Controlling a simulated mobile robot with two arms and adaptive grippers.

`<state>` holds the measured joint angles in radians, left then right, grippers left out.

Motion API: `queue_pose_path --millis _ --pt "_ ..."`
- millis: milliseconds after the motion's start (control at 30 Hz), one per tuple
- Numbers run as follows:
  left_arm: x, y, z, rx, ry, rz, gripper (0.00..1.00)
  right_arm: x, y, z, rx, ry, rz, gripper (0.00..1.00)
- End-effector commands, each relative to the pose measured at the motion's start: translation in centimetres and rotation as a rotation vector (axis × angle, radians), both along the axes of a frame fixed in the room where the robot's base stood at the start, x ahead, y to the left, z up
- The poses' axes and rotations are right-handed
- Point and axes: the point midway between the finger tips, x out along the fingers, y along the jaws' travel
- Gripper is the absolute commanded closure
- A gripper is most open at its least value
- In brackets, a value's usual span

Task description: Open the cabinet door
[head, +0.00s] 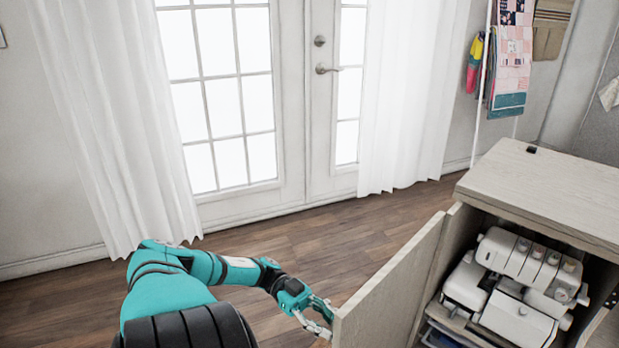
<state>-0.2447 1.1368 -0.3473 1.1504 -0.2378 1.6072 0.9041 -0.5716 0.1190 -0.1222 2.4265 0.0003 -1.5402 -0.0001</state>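The cabinet (545,190) stands at the right, with a pale wood top. Its door (392,287) is swung open toward the left and front, so the inside shows. My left gripper (325,318) is at the door's free edge, low in the view. Its fingers are close to the edge or touching it; I cannot tell which. The fingertips are partly hidden by the door, so I cannot tell whether they are open or shut. My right gripper is not in view.
A white sewing machine (515,287) sits inside the cabinet. Wood floor (285,247) is clear behind the door and my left arm. White curtains (412,95) and glazed doors (225,95) line the back wall. A rack with hanging fabrics (512,55) stands behind the cabinet.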

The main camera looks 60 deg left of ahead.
Motion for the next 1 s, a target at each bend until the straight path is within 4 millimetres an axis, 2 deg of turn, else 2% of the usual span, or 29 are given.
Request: queue_pose_path --millis 33,200,400,600,1000 --pt "-0.2 1.2 -0.1 0.004 0.001 0.005 0.81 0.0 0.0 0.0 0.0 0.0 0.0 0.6" --pt "-1.3 4.9 -0.1 0.003 0.001 0.005 0.81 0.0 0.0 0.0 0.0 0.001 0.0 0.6" --pt "-2.1 7.5 -0.2 0.003 0.002 0.003 0.81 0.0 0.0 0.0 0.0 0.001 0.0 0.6" --pt "-2.5 8.5 -0.2 0.002 0.005 0.0 0.81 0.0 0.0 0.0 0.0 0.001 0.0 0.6" --pt "-2.5 8.6 -0.2 0.002 0.006 0.0 0.81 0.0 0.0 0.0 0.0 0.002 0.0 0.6"
